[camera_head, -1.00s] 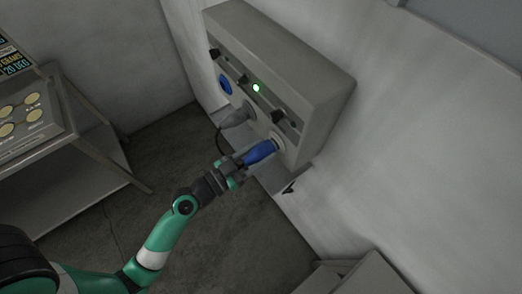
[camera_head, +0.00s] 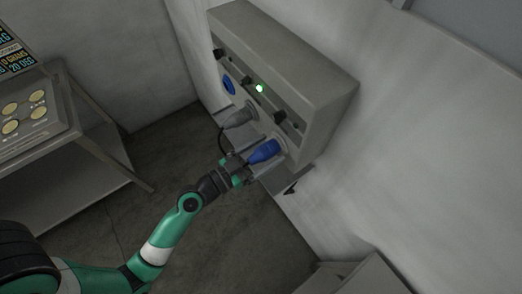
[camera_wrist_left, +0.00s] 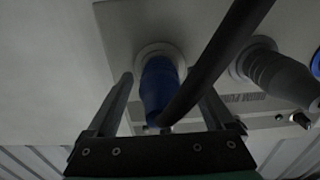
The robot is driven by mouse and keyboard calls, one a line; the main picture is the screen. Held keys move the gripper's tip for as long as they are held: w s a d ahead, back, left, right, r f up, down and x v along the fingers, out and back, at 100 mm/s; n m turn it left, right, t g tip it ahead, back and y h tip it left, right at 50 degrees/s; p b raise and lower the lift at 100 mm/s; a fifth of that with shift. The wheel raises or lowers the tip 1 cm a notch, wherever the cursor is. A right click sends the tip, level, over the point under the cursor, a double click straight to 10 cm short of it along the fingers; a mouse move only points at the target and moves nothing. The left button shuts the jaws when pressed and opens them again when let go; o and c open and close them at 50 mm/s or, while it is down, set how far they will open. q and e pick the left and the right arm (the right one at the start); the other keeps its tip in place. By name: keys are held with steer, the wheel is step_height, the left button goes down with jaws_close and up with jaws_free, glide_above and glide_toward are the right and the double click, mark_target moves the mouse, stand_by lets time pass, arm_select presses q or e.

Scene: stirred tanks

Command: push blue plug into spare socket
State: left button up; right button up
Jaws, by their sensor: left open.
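The blue plug (camera_head: 264,151) sits at the rightmost socket on the face of the grey wall box, its front end inside the pale socket ring (camera_wrist_left: 158,52). In the left wrist view the blue plug (camera_wrist_left: 158,88) stands between the two fingers, with space on both sides. My left gripper (camera_head: 246,164) is open around the plug's rear end, and it also shows in the left wrist view (camera_wrist_left: 165,92). A dark cable crosses in front of the plug there and hides part of it. My right gripper is not in view.
A grey plug (camera_head: 237,117) sits in the middle socket beside it, and a blue-capped socket (camera_head: 228,85) is further left. The wall box (camera_head: 290,60) has a lit green lamp (camera_head: 260,88) and dark knobs. A metal table (camera_head: 80,160) stands at the left.

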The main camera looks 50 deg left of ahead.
arm_select(q)
steer(key=shift+s, duration=0.1)
steer(key=s+b, duration=0.4)
steer(key=s, duration=0.7)
steer(key=shift+s+a, duration=0.2)
steer(key=shift+a, duration=0.1)
